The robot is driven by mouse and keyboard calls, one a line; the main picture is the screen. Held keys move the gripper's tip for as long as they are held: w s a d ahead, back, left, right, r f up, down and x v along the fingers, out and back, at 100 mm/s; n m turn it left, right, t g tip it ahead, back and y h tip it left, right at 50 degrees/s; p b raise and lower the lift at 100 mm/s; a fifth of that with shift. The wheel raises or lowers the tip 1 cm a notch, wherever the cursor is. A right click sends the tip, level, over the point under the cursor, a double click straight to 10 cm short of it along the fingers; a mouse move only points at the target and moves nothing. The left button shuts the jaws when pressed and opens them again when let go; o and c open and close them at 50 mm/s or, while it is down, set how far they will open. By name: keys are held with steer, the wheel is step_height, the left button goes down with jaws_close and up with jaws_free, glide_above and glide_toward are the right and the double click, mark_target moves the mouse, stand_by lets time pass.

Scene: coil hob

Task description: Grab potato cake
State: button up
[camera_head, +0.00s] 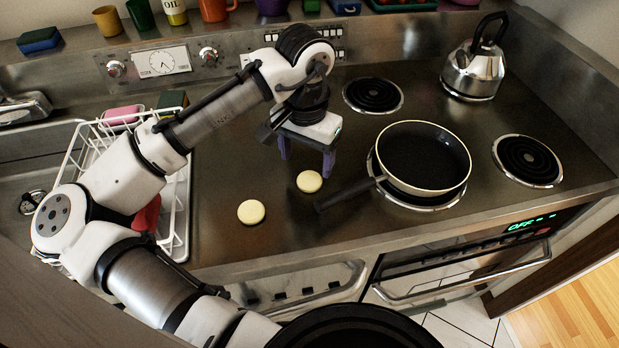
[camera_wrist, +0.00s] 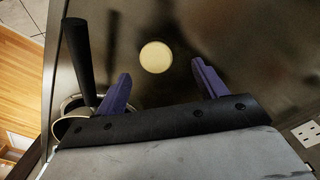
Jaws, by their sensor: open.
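Two round, pale yellow potato cakes lie flat on the steel counter in the head view. One potato cake (camera_head: 309,181) is nearer the pan, and the other potato cake (camera_head: 251,211) lies to its left and nearer the front. My gripper (camera_head: 305,167) is open and empty, its purple fingers pointing down just above and behind the cake nearer the pan. In the wrist view one potato cake (camera_wrist: 156,57) shows between and slightly beyond the spread fingertips of my gripper (camera_wrist: 161,69). The fingers do not appear to touch it.
A frying pan (camera_head: 424,158) sits on the front coil, its black handle (camera_head: 346,194) reaching left close to the cakes. A kettle (camera_head: 474,70) stands at the back right. A white dish rack (camera_head: 183,215) is at left.

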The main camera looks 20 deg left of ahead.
mark_target(309, 179)
steer(key=f, duration=0.1)
steer(key=f+p, duration=0.1)
steer(key=f, duration=0.3)
steer(key=shift+d, duration=0.3)
steer(key=c, duration=1)
